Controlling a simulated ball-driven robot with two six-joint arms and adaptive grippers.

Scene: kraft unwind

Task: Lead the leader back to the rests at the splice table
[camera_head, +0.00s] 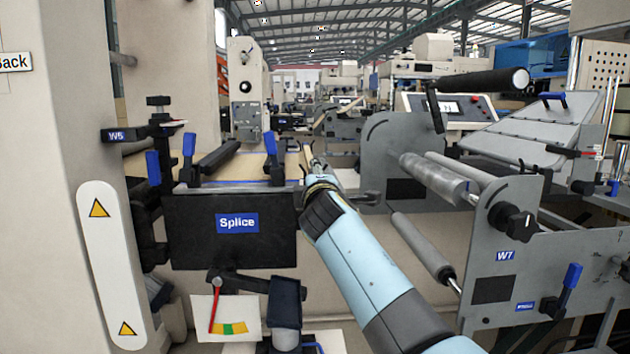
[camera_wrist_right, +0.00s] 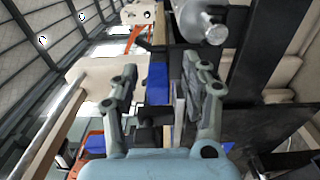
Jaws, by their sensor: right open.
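The splice table (camera_head: 180,235) with its blue "Splice" label stands left of centre in the head view. Blue-handled parts (camera_head: 188,146) stand along its top edge; I cannot tell which are the rests. A tan, paper-coloured surface (camera_head: 245,165) lies behind the table top; I cannot tell whether it is the leader. My right gripper (camera_head: 309,152) is at the table's right end, beyond its front edge. In the right wrist view the right gripper (camera_wrist_right: 160,78) has its fingers apart, with a blue part (camera_wrist_right: 157,86) showing in the gap. My left gripper is out of view.
Right of my arm are rollers (camera_head: 433,178) and the grey W7 side plate (camera_head: 500,285). A beige machine column (camera_head: 60,180) stands at the left. A gauge card (camera_head: 228,322) hangs below the table. In the right wrist view a metal roller end (camera_wrist_right: 203,25) lies close beyond the fingers.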

